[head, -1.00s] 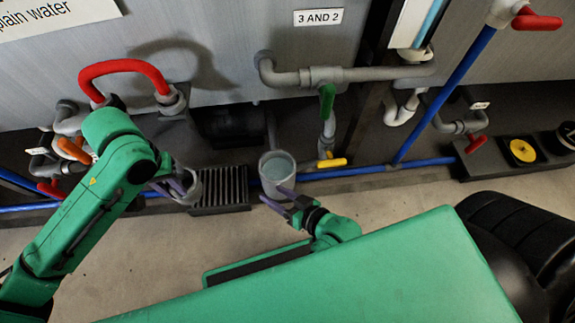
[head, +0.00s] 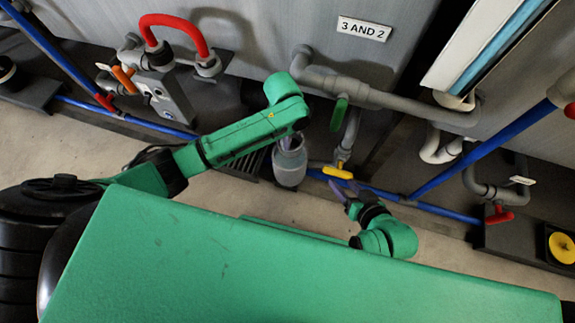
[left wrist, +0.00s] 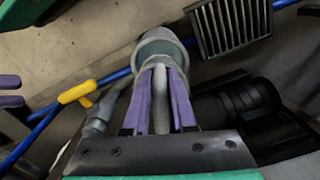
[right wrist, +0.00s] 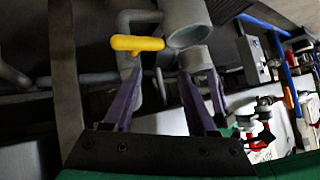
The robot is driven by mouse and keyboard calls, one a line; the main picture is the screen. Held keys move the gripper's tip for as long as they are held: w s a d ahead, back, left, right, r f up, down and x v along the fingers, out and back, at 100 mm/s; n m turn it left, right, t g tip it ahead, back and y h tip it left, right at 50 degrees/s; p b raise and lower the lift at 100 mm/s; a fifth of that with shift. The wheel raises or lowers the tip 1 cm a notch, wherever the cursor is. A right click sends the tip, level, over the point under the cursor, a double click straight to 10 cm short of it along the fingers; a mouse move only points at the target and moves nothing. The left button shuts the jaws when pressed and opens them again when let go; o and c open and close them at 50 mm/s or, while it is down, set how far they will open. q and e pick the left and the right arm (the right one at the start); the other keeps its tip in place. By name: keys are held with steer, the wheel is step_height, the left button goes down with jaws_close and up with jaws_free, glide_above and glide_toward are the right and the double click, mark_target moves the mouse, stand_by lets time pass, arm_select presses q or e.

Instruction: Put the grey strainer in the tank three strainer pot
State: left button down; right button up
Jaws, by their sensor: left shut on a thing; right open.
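My left gripper (head: 290,139) is shut on the grey strainer. Its purple fingers close on the strainer's grey handle (left wrist: 160,92) in the left wrist view. The strainer is over the grey strainer pot (head: 289,175), by the pipe with the yellow handle. The right wrist view, which looks upside down, shows the strainer (right wrist: 196,58) lined up with the pot (right wrist: 183,14), with a narrow dark gap between them. In the head view, my left arm and fingers partly cover the strainer. My right gripper (head: 346,197) is open and empty, right of the pot.
A yellow handle (head: 337,172) and a green handle (head: 339,114) are on the pipes beside the pot. A dark grate (head: 241,163) lies left of it. A blue pipe (head: 440,210) runs low along the tanks. A "3 AND 2" sign (head: 364,29) is above. Bare floor lies in front.

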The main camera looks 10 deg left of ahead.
arm_select(q)
step_height(320, 180, down, 3)
steer(key=shift+f+b, duration=0.1)
steer(key=shift+b, duration=0.5)
arm_select(e)
step_height(320, 180, down, 7)
steer(key=a+m+t+y+b, duration=0.1)
steer(key=a+t+b, duration=0.25)
steer(key=b, duration=0.35)
arm_select(q)
step_height(320, 180, down, 14)
arm_select(e)
steer(key=w+d+r+t, duration=0.1)
steer(key=w+r+t, duration=0.1)
steer(key=w+r, duration=0.2)
steer(key=shift+w+d+r+t, duration=0.2)
steer(key=shift+w+t, duration=0.15)
steer(key=shift+w, duration=0.35)
arm_select(q)
steer(key=shift+b, duration=0.3)
steer(key=c, duration=1)
jaws_free()
arm_select(e)
steer(key=shift+w+r, duration=0.2)
steer(key=shift+r, duration=0.15)
